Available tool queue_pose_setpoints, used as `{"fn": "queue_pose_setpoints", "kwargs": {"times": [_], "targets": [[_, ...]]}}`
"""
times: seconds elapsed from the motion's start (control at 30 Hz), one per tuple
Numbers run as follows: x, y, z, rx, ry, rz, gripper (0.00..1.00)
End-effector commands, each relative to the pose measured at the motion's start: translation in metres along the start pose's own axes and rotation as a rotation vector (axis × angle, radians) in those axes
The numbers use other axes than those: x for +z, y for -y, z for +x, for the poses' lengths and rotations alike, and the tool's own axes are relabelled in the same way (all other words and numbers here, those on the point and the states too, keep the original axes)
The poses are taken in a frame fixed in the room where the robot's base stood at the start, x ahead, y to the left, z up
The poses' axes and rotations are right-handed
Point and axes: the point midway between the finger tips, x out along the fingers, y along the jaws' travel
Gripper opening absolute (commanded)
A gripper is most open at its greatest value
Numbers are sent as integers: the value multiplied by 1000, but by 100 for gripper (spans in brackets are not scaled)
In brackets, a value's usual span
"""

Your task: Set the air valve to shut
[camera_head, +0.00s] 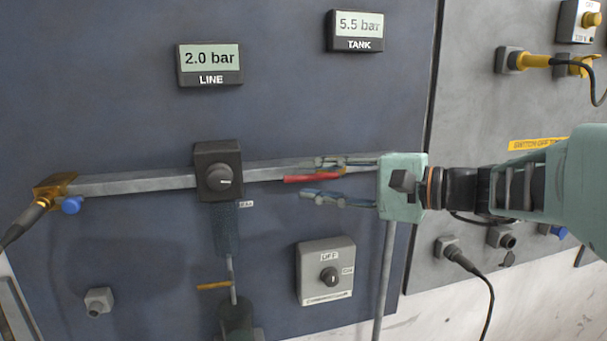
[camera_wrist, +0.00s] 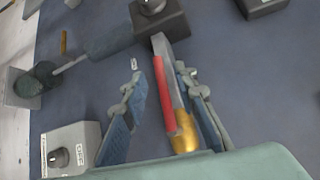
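The air valve has a red lever handle (camera_head: 305,179), which lies roughly along the grey pipe (camera_head: 265,171). The wrist view shows the red handle (camera_wrist: 163,92) with a brass valve body (camera_wrist: 184,131) at its near end. My gripper (camera_head: 313,180) is open, its fingers pointing left at the pipe. In the wrist view, the handle and brass body lie between the fingers of my gripper (camera_wrist: 159,76), nearer the right finger, with a clear gap to the left one. In the head view the upper finger hides part of the valve.
A LINE display (camera_head: 210,66) reads 2.0 bar and a TANK display (camera_head: 356,31) reads 5.5 bar. A black knob regulator (camera_head: 218,176) sits on the pipe left of my gripper. Cabled connectors are on the right panel (camera_head: 465,110).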

Motion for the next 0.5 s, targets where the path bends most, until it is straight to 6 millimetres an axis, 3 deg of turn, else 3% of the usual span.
{"fn": "queue_pose_setpoints", "kwargs": {"times": [0.2, 0.5], "targets": [[0, 1, 32, 1, 1, 1, 27], [0, 0, 42, 1, -1, 0, 27]]}}
